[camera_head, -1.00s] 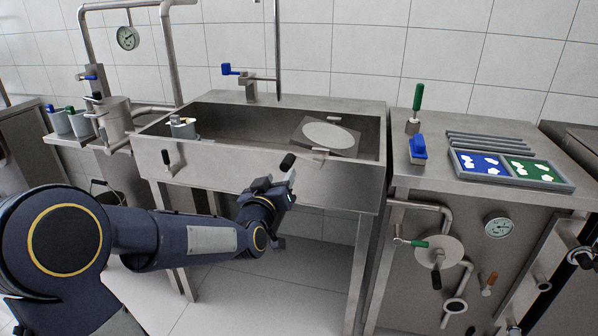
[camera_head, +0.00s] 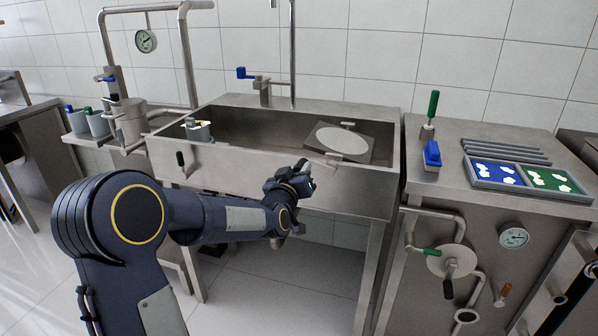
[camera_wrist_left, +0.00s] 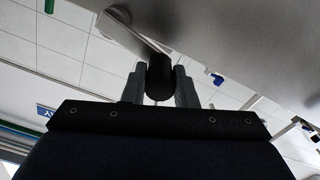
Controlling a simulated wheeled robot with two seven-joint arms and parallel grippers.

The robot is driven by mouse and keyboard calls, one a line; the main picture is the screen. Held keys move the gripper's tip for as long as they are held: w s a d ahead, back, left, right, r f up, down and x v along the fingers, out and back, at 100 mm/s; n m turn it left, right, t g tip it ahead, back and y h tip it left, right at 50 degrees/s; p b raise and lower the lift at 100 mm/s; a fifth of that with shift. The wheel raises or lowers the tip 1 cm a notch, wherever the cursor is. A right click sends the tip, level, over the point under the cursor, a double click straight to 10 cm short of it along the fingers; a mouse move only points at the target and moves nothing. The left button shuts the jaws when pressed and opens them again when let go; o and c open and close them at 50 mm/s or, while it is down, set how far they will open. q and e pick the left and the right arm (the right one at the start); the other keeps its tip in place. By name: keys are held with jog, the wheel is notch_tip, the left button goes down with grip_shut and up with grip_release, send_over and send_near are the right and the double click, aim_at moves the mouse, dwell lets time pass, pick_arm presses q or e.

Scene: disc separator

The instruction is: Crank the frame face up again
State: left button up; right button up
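The square grey frame (camera_head: 362,152) with a pale round disc (camera_head: 342,141) sits tilted in the right part of the steel sink (camera_head: 165,146); its disc side shows upward in the head view. A metal fitting (camera_head: 348,158) shows at the sink's front rim beside it. My left gripper (camera_head: 303,172) is in front of the sink wall, just below the rim. In the left wrist view a black crank handle (camera_wrist_left: 160,76) on a metal arm (camera_wrist_left: 140,33) lies between my left fingers, which appear closed against it. The gripper hides the handle in the head view. My right gripper is not in view.
A cup (camera_head: 199,132) stands in the sink's left end. A second black handle (camera_head: 181,160) is on the front wall at left.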

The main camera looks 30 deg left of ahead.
pick_arm(q)
grip_shut()
jog(key=f+n+b, duration=0.1)
jog(key=b, duration=0.3)
jog(key=shift+f+n, duration=0.4)
jog(key=shift+n+b, duration=0.4)
jog(key=shift+b, duration=0.2)
jog(key=o, duration=0.7)
grip_release()
jog(key=shift+s+r, duration=0.1)
